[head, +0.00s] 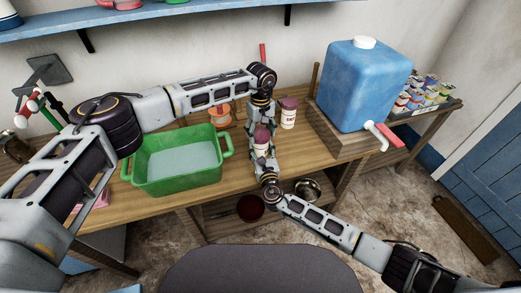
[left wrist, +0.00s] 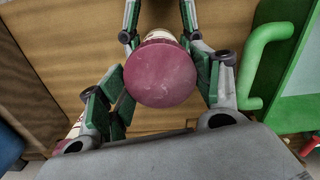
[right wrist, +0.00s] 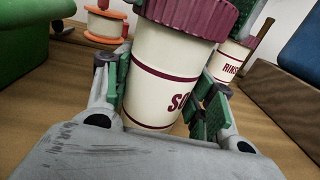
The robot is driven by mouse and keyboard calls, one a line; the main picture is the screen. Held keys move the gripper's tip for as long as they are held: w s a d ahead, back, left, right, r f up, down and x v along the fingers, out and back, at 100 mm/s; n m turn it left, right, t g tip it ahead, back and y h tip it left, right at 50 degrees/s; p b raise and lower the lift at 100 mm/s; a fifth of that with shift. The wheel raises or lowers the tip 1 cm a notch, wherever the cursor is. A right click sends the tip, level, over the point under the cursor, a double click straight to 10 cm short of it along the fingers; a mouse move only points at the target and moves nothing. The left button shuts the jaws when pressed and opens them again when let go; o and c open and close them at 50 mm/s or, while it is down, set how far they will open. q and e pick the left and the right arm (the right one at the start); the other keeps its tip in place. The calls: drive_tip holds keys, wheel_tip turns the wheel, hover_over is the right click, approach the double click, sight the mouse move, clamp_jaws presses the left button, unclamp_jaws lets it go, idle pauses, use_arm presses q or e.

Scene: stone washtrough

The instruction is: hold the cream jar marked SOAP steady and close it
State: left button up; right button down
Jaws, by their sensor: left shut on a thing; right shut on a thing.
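The cream jar marked SOAP (right wrist: 160,85) stands upright, with "SO" and maroon bands showing in the right wrist view. My right gripper (right wrist: 165,108) is shut around its body from the front; it also shows in the head view (head: 263,163). The maroon lid (left wrist: 160,73) is on top of the jar, its rim meeting the cream body with no clear gap. I cannot tell how tight it is. My left gripper (left wrist: 162,88) is shut on the lid from above, a finger pad at each side; in the head view it comes down over the jar (head: 262,149).
A second cream jar marked RINSE (right wrist: 230,62), with a maroon lid, stands close behind. A green basin (head: 185,187) is to the left. A blue water container (head: 362,88) with a tap stands right.

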use_arm(q)
drive_tip(key=m, duration=0.6)
use_arm(e)
drive_tip(key=shift+a, duration=0.1)
use_arm(q)
drive_tip(key=o, duration=1.2)
drive_tip(key=shift+r, duration=6)
use_arm(e)
drive_tip(key=shift+c, duration=2.2)
unclamp_jaws()
